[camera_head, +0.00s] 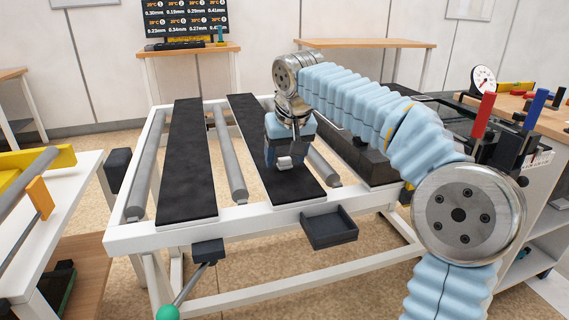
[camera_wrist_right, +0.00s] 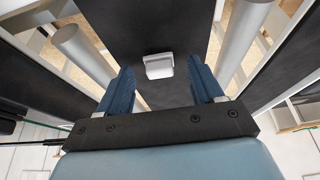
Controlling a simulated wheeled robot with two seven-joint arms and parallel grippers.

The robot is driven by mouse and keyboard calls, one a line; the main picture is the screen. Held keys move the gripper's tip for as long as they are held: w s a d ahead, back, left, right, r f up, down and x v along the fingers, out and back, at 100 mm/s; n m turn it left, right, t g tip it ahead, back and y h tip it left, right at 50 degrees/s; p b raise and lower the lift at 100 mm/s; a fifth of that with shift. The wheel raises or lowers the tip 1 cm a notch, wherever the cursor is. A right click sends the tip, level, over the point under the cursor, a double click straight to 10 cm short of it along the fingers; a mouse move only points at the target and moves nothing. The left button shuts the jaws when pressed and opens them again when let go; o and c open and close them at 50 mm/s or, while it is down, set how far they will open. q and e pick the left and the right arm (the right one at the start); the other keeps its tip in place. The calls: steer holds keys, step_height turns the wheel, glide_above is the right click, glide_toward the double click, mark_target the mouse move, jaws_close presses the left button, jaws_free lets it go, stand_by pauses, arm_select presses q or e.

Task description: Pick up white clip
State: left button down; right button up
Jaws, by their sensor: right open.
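The white clip (camera_wrist_right: 158,66) is a small pale block on a black strip (camera_wrist_right: 137,25) in the right wrist view. It lies ahead of and between the two blue fingers of my right gripper (camera_wrist_right: 160,88), which are apart with nothing between their tips. In the head view the clip (camera_head: 284,163) shows just below my right gripper (camera_head: 278,152), on the right-hand black strip of the white frame table. The gripper points down over the strip and partly hides the clip's surroundings. I cannot tell the exact height of the fingers above the strip. My left gripper is not in view.
A second black strip (camera_head: 187,165) and grey rollers (camera_head: 229,160) lie on the white frame (camera_head: 250,216). A small dark open tray (camera_head: 330,228) hangs at its front. Dark blocks (camera_head: 362,160) stand right of the strip. A side bench with red and blue handles (camera_head: 484,115) is at right.

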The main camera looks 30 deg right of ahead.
steer(key=shift+f, duration=0.2)
steer(key=c, duration=1.2)
